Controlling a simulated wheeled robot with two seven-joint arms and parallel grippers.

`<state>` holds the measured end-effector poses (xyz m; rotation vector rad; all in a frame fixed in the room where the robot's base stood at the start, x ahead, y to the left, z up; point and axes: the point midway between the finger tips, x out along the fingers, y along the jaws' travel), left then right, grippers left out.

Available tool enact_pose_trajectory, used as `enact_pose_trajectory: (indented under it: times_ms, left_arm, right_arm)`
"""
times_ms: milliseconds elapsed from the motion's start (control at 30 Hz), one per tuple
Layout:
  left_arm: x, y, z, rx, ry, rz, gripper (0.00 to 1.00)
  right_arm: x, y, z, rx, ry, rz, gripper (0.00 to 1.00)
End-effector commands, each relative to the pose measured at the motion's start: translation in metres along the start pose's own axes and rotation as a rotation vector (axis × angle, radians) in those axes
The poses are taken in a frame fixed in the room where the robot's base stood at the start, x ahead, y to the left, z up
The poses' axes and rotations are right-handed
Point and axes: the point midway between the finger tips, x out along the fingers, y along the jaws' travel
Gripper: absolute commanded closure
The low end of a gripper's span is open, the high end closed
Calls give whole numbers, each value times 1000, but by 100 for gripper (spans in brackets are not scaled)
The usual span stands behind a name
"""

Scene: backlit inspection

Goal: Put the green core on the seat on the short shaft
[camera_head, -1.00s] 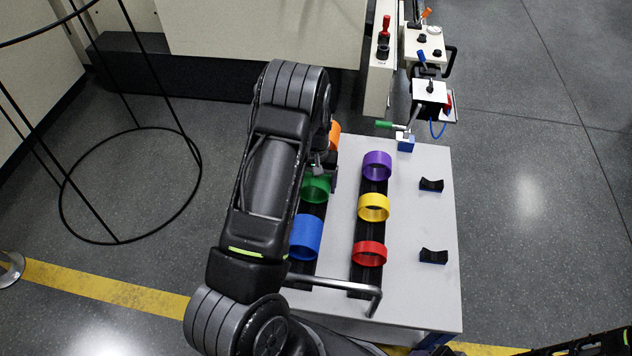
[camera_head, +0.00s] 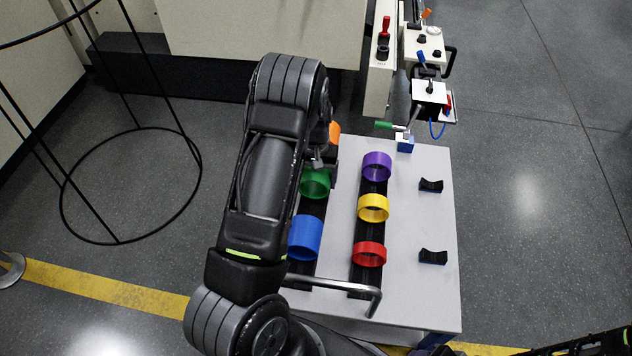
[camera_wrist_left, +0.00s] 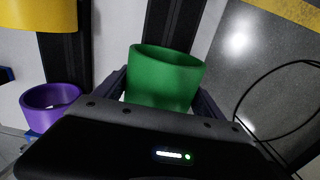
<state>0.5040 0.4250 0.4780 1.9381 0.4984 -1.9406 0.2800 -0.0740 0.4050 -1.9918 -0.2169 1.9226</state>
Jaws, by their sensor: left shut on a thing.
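The green core (camera_head: 315,183) is an open ring near the far end of the left black rack on the grey table. My left gripper (camera_head: 319,165) is at it, partly hidden by my own arm in the head view. In the left wrist view the green core (camera_wrist_left: 165,77) sits between the two fingers (camera_wrist_left: 163,95), which are shut on it. Two small black saddle seats (camera_head: 431,185) (camera_head: 433,257) stand on the right side of the table. I cannot tell which part is the short shaft. My right gripper is not in view.
The blue core (camera_head: 305,238) and orange core (camera_head: 335,133) are near the green one. Purple (camera_head: 376,166), yellow (camera_head: 373,208) and red (camera_head: 368,254) cores sit on the right rack. A metal handle (camera_head: 330,285) crosses the near edge. A machine (camera_head: 430,92) stands beyond the table.

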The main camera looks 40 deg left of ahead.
Motion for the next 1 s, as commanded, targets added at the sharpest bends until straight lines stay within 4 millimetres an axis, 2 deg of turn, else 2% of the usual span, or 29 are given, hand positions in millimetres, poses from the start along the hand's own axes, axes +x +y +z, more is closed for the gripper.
enact_pose_trajectory:
  times_ms: [33,200,400,1000]
  left_arm:
    - [-13,0,-2,-1,5,1,66]
    - [-47,0,-1,0,3,1,66]
    - [-71,0,-1,0,2,0,66]
    - [-74,0,0,0,1,0,66]
  right_arm:
    - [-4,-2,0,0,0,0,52]
    - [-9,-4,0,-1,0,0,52]
    - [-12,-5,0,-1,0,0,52]
    - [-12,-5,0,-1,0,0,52]
